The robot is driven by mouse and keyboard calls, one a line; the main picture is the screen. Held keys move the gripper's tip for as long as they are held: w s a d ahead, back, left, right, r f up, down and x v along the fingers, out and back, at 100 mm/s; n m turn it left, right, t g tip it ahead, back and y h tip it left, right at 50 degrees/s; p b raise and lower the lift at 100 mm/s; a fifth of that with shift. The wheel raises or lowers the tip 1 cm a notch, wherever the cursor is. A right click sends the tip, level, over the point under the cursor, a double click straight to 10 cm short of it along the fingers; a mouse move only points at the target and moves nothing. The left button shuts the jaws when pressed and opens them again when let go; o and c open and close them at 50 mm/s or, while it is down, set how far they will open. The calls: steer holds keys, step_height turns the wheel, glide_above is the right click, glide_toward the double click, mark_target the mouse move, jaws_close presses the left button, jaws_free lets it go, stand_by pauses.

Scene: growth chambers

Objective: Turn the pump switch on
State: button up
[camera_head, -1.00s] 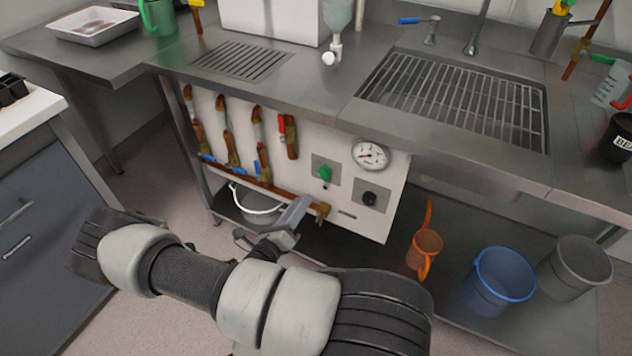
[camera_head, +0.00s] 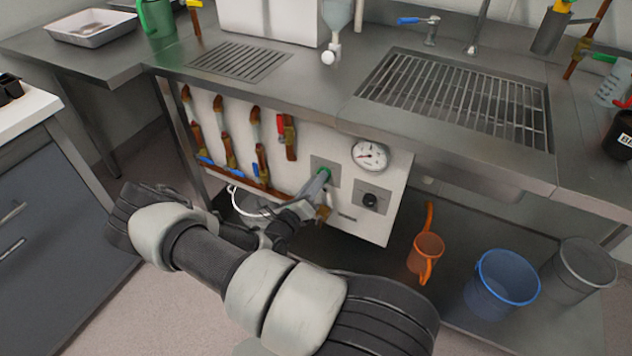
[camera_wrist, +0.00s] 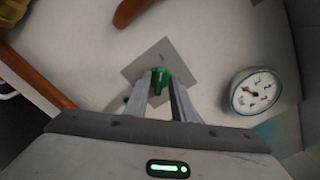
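A green knob (camera_head: 325,174) sits on a grey square plate on the white panel under the bench. In the wrist view the green knob (camera_wrist: 160,80) shows between my fingertips. My gripper (camera_head: 322,182) is at this knob, with one finger on each side; whether the fingers press on it I cannot tell. A black knob (camera_head: 370,200) on a second grey plate sits lower right of it, clear of my gripper. I cannot read a label saying which knob is the pump switch.
A round gauge (camera_head: 370,154) is above the black knob; it also shows in the wrist view (camera_wrist: 255,92). Copper pipes with blue and red valve handles (camera_head: 283,130) are left of the green knob. An orange watering can (camera_head: 426,252) and blue bucket (camera_head: 502,283) stand at lower right.

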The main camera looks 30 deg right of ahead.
jaws_close()
steer(key=shift+m+p, duration=0.4)
steer(key=m+p, duration=0.3)
steer(key=m, duration=0.2)
steer(key=m+p, duration=0.3)
steer(key=m, duration=0.3)
steer(key=s+m+p, duration=0.1)
steer(key=m+p, duration=0.2)
steer(key=m, duration=0.2)
steer(key=shift+d+m+p, duration=0.2)
steer(key=shift+m+p, duration=0.1)
steer(key=shift+m, duration=0.4)
steer(key=shift+o, duration=1.3)
jaws_free()
steer(key=shift+w, duration=0.1)
